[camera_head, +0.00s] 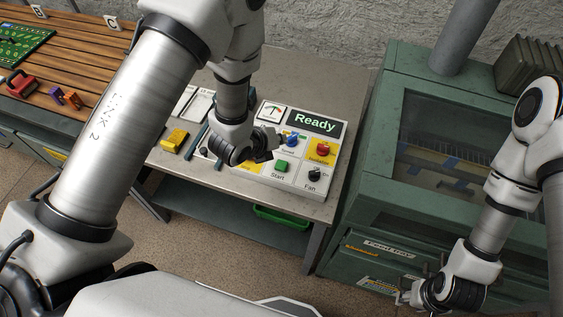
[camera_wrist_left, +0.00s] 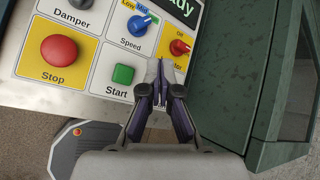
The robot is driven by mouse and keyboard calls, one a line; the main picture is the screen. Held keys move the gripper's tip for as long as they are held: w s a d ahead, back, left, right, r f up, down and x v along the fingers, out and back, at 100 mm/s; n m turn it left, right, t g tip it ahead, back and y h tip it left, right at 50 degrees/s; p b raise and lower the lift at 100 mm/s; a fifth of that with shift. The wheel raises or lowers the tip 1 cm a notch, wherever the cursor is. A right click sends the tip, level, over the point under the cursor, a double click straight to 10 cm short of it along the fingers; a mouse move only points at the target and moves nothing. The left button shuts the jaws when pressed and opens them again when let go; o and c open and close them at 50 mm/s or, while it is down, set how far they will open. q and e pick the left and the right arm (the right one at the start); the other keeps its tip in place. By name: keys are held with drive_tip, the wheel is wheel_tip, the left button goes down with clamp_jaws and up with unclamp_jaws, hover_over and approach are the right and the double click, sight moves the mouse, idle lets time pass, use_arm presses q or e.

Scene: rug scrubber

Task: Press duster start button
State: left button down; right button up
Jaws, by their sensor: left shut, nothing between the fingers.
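The green square Start button (camera_head: 281,166) is on the white control panel (camera_head: 298,200) on the grey bench. In the left wrist view the Start button (camera_wrist_left: 123,74) is uncovered, up and to the left of my left gripper's fingers. My left gripper (camera_head: 275,143) is shut and empty, over the panel near the blue Speed knob (camera_head: 291,138). In the left wrist view its closed fingertips (camera_wrist_left: 160,72) are right of the Start button; whether they touch the panel is unclear. My right gripper (camera_head: 405,293) is low at the right, its fingers too small to judge.
Close by are the red Stop button (camera_wrist_left: 59,50), the red Isolator knob (camera_head: 323,149) and the black Fan knob (camera_head: 313,174). The display (camera_head: 315,122) reads "Ready". A green cabinet (camera_head: 365,190) stands right of the bench. A yellow object (camera_head: 175,140) lies left of the panel.

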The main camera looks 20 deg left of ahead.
use_arm(q)
drive_tip(key=b, duration=0.6)
approach(284, 161)
drive_tip(key=w+f, duration=0.1)
drive_tip(key=w+d, duration=0.1)
drive_tip(key=w, duration=0.1)
drive_tip(key=w+f, duration=0.1)
drive_tip(key=shift+w+d+f, duration=0.3)
drive_tip(key=shift+w+f, duration=0.05)
drive_tip(key=shift+w, duration=0.05)
drive_tip(key=shift+f, duration=0.2)
drive_tip(key=shift+f+b, duration=0.35)
drive_tip(key=shift+b, duration=0.15)
drive_tip(key=shift+f+b, duration=0.55)
drive_tip(key=shift+b, duration=0.05)
idle(0.6)
idle(0.3)
drive_tip(key=shift+r+p, duration=0.45)
drive_tip(key=shift+r, duration=0.5)
